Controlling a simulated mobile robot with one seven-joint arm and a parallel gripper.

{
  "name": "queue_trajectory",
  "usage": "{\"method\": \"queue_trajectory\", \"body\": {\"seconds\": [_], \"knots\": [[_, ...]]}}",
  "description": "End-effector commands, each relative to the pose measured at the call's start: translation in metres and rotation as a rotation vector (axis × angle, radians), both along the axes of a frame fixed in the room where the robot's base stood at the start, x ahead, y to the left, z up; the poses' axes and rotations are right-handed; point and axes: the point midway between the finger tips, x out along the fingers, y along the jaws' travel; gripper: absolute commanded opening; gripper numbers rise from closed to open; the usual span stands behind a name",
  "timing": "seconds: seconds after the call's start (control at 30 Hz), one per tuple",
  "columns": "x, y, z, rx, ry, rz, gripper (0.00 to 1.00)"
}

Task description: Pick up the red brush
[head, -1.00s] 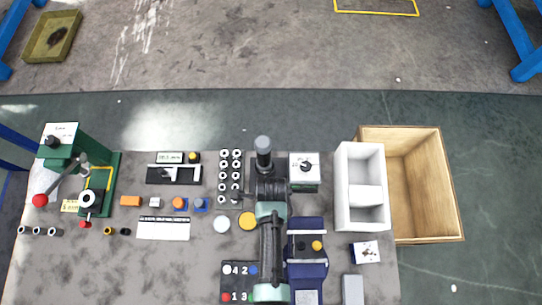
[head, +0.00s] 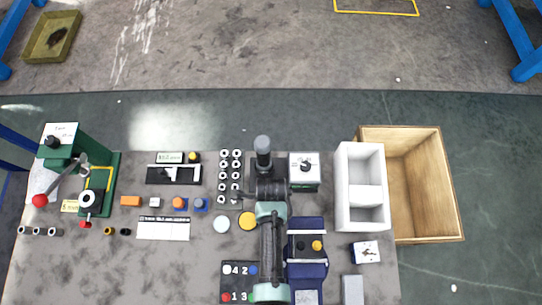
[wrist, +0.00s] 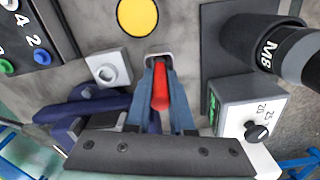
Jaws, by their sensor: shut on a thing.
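The red brush (wrist: 160,92) shows in the wrist view as a red handle between the two blue-grey fingers of my gripper (wrist: 159,76). My gripper is shut on it. A pale piece shows around the fingertips, just above the red part; I cannot tell whether it belongs to the brush or lies behind it. In the head view my arm covers the spot, so neither brush nor fingertips show there.
A white divided tray (head: 345,190) and a wooden crate (head: 451,190) are further right.

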Motion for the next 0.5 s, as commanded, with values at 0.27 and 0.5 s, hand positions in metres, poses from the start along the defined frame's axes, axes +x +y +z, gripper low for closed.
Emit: {"method": "queue_trajectory", "body": {"seconds": [0.27, 0.5], "knots": [[0.000, 0.000, 0.015, 0.000, -0.001, 0.000, 0.00], [0.001, 0.000, 0.046, 0.000, -0.003, 0.000, 0.00]]}}
